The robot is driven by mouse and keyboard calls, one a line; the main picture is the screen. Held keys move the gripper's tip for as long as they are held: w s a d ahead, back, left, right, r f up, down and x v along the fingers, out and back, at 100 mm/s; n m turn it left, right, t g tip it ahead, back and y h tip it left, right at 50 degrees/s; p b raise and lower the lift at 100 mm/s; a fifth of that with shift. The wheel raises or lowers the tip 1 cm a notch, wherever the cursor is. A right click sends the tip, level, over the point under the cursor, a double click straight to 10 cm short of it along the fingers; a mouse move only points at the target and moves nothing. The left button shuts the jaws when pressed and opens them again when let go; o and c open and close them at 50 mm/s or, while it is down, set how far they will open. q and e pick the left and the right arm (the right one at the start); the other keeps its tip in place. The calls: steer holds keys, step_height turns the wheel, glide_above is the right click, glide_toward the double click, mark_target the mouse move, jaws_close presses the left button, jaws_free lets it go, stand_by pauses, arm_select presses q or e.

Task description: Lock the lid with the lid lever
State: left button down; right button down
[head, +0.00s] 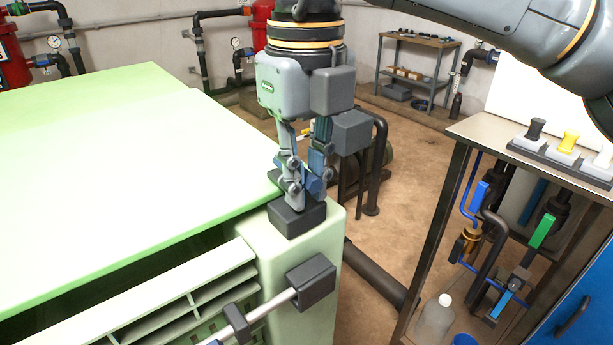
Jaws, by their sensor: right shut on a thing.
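The pale green lid (120,170) is a large flat panel that covers most of the box at the left. A dark gap shows under its front edge. The lid lever (315,184) is a small blue piece above a black block (297,217) on the box's right front corner, beside the lid's edge. My right gripper (303,188) points down over this block, with its fingers shut on the lever. The fingers hide most of the lever, so its exact angle is hard to tell. My left gripper is out of view.
A metal bar handle (265,311) with black mounts runs along the box's front. At the right stands a metal-framed bench (480,130) with coloured switches, pipes and a bottle. A shelf (415,70) and red tanks (262,22) stand at the back. Brown floor lies between.

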steer(key=c, duration=1.3)
jaws_free()
step_height(320, 180, up, 12)
